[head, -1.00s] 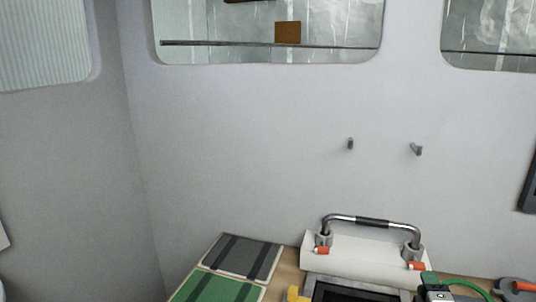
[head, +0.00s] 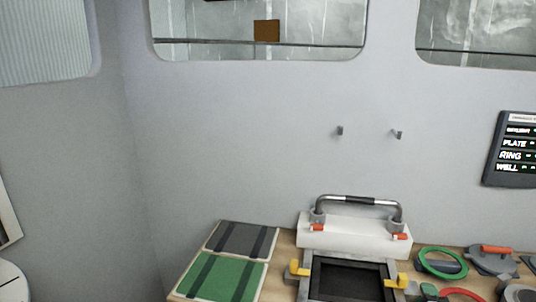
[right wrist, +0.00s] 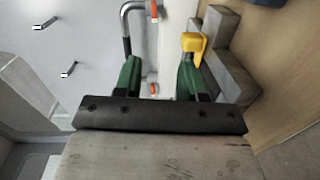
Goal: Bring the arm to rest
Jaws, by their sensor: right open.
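My right gripper (right wrist: 160,75) shows in the right wrist view with its two green fingers spread apart and nothing between them. It points toward the right end of the bench fixture, with the curved grey bar (right wrist: 127,35) and a yellow clamp (right wrist: 195,43) beyond the fingers. In the head view, only a small green piece near the bottom edge, right of the fixture, seems to belong to this gripper; most of the arm is out of frame. My left gripper is not in view.
The bench holds a white block (head: 350,234) with a bar handle (head: 358,199), a dark-framed tray (head: 348,281), a green panel (head: 222,277), a grey panel (head: 241,238) and a green ring (head: 443,262). Two pegs (head: 339,131) and a screen (head: 512,149) are on the wall.

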